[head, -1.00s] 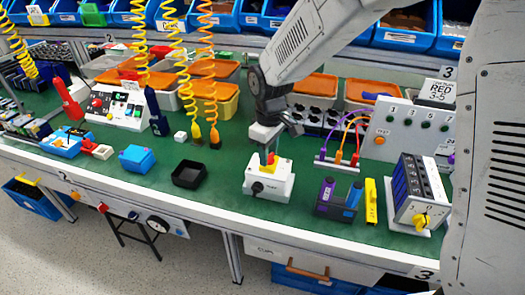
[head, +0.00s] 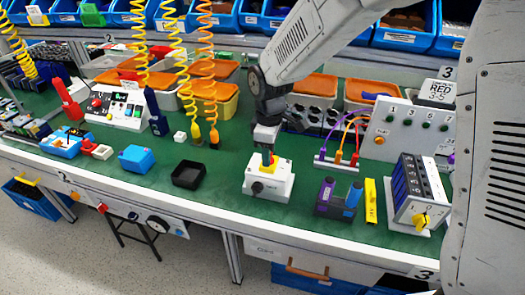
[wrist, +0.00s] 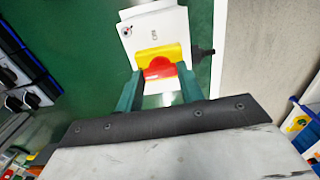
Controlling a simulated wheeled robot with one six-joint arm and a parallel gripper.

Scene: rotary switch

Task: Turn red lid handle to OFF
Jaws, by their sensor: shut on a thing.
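The white switch box (head: 268,182) stands on the green bench top, with a black knob (head: 257,187) on its front. It carries a yellow plate (wrist: 150,54) and a red handle (wrist: 159,68) on top. My gripper (wrist: 160,76) comes down from above, its two green fingers either side of the red handle and shut on it. In the head view my gripper (head: 270,155) covers most of the handle. The ON and OFF marks are not readable.
A black open tray (head: 188,175) and a blue box (head: 137,159) lie to the left. A purple-and-black device (head: 338,198), a yellow block (head: 371,200) and a switch panel (head: 413,190) stand to the right. Cables (head: 343,145) are behind.

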